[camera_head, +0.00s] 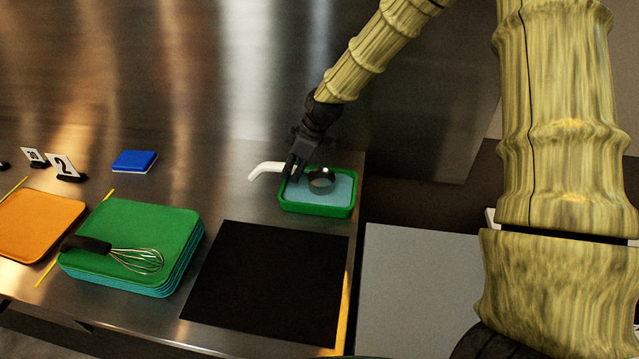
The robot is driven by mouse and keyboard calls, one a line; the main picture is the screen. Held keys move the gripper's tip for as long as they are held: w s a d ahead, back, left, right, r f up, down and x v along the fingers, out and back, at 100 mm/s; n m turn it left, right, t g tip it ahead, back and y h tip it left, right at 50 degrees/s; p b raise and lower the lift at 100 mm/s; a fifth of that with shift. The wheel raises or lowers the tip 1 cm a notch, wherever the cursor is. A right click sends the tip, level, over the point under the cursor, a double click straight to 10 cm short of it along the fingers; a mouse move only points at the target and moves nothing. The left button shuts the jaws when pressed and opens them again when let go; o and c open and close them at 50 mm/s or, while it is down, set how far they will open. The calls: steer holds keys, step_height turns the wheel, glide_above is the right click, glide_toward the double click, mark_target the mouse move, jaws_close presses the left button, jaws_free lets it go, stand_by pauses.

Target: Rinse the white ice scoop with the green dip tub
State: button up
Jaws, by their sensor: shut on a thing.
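The green dip tub (318,209) stands at the right end of the steel counter with pale blue liquid in it. My gripper (293,172) is at the tub's left back edge, pointing down and shut on the white ice scoop (266,169). The scoop's white, bent handle sticks out to the left of my fingers, beyond the tub's rim. A dark, shiny round shape (321,181) shows over the liquid to the right of the fingers. It looks like the scoop's bowl, but I cannot tell for certain, nor how deep it sits. My fingers hide the scoop's middle.
A black mat (268,283) lies in front of the tub. Left of it, a whisk (135,258) lies on stacked green trays (165,225). An orange tray (40,222), a blue sponge-like block (135,160) and number cards (62,167) are farther left. The counter behind the mat is clear.

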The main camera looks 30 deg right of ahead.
steer(key=shift+r+p, duration=1.6)
steer(key=shift+r, duration=0.75)
